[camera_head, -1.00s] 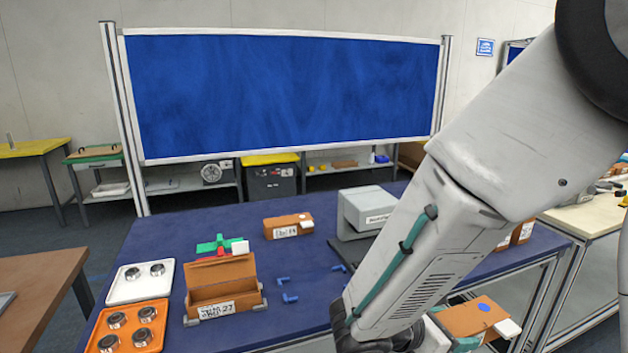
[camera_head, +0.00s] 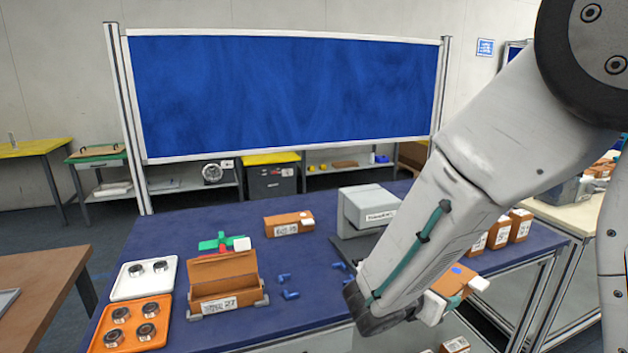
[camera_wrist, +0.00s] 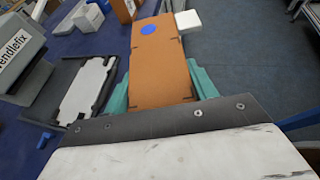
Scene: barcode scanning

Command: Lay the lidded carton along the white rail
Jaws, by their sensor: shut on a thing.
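My gripper (camera_wrist: 160,86) is shut on a brown closed carton (camera_wrist: 160,60), with teal fingers on its two long sides. The carton has a blue dot on top and a white block (camera_wrist: 187,19) at its far end. In the head view the held carton (camera_head: 452,281) shows beside my wrist at the table's right front, partly hidden by my arm. In the wrist view a white flat piece (camera_wrist: 87,88) lies on a dark frame left of the carton, apart from it. I cannot tell whether this is the white rail.
A grey box-shaped device (camera_head: 367,209) stands on the blue table. An open carton (camera_head: 225,290), another brown carton (camera_head: 289,223), small blue pieces (camera_head: 288,294), a white tray (camera_head: 143,281) and an orange tray (camera_head: 130,328) are to the left. Several cartons (camera_head: 498,235) stand at the right edge.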

